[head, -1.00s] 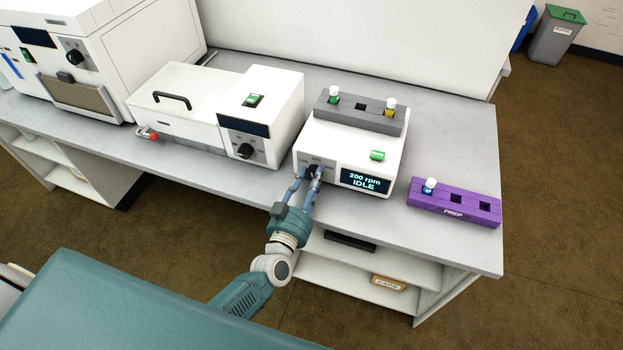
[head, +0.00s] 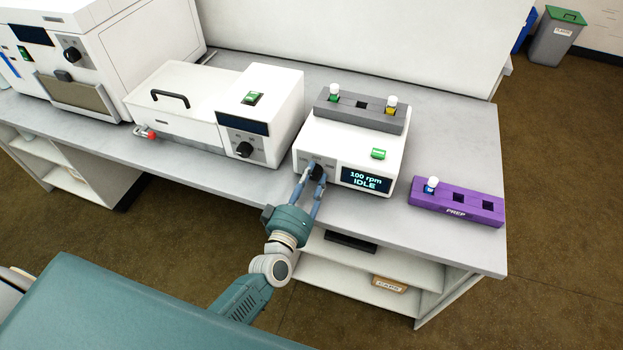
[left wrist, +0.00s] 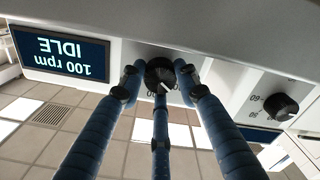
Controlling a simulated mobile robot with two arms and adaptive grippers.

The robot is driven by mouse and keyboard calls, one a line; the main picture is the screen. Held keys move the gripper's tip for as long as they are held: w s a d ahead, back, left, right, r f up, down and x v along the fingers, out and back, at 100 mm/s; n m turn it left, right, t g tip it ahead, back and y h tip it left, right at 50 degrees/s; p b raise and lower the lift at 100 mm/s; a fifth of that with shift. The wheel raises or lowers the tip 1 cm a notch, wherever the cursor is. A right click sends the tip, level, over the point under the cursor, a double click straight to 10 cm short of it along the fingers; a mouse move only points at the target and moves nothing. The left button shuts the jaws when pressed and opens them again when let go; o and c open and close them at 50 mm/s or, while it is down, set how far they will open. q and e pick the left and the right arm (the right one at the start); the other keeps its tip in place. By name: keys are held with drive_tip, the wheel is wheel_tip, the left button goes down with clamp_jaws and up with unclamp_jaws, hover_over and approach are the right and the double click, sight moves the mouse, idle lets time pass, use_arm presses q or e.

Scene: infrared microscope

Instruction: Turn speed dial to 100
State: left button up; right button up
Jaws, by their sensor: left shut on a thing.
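The black speed dial (head: 318,172) is on the front of the white shaker (head: 345,148). It also shows in the left wrist view (left wrist: 159,74), upside down, between the fingers. The shaker's display (head: 366,180) reads "100 rpm IDLE", and the same text is inverted in the left wrist view (left wrist: 62,55). My left gripper (head: 314,176) has its blue fingers around the dial and is shut on it. Part of the dial's scale is hidden by the fingers. My right gripper is not in view.
A grey rack (head: 362,107) with two capped vials is on top of the shaker, near a green switch (head: 378,154). A purple PREP rack (head: 456,203) stands to the right. A white bath unit (head: 180,108) with its own dial (head: 245,150) stands close on the left.

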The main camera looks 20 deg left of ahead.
use_arm(q)
drive_tip(key=shift+n, duration=0.7)
drive_tip(key=o, duration=1.1)
drive_tip(key=shift+o, duration=0.2)
drive_tip(key=s, duration=1.2)
drive_tip(key=shift+a, duration=0.25)
drive_tip(key=shift+f, duration=0.1)
